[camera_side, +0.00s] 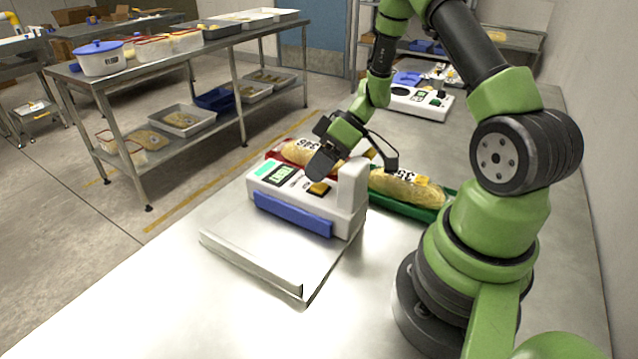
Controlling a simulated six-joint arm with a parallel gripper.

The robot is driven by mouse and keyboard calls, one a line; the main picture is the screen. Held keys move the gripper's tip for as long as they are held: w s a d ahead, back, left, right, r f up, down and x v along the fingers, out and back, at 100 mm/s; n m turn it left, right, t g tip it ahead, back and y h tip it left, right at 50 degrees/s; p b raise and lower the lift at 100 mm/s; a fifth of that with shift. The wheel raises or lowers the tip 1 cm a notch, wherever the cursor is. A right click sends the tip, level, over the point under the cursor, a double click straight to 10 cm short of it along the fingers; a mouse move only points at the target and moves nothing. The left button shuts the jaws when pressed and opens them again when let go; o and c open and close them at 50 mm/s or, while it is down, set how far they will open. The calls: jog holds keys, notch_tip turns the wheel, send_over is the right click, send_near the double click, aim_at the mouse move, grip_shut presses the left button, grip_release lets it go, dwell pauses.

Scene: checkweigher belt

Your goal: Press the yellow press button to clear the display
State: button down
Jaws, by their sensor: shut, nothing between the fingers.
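The yellow press button (319,189) sits on the sloped top of the white checkweigher unit (345,215), right of its green-lit display (279,173). Dark digits show on the display but are too small to read. My gripper (316,174) is shut and empty. It points down just above the yellow button, at its upper left edge. I cannot tell whether the fingertips touch the button. The unit has a blue front strip (290,214) and a flat pale platform (265,250) in front.
Bread loaves in bags lie behind the unit, one (400,186) in a green tray (412,210). Another white device (420,102) stands farther back on the bench. The bench front (170,310) is clear. A steel rack (160,75) with tubs stands at left.

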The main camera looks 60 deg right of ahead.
aim_at(321, 184)
jog(key=shift+s+a+f, duration=0.1)
jog(key=shift+s+f, duration=0.15)
jog(key=shift+f, duration=0.3)
jog(key=shift+r, duration=0.15)
jog(key=shift+s+r, duration=0.25)
jog(key=shift+r, duration=0.5)
jog(key=shift+w+r, duration=0.15)
jog(key=shift+r, duration=2.45)
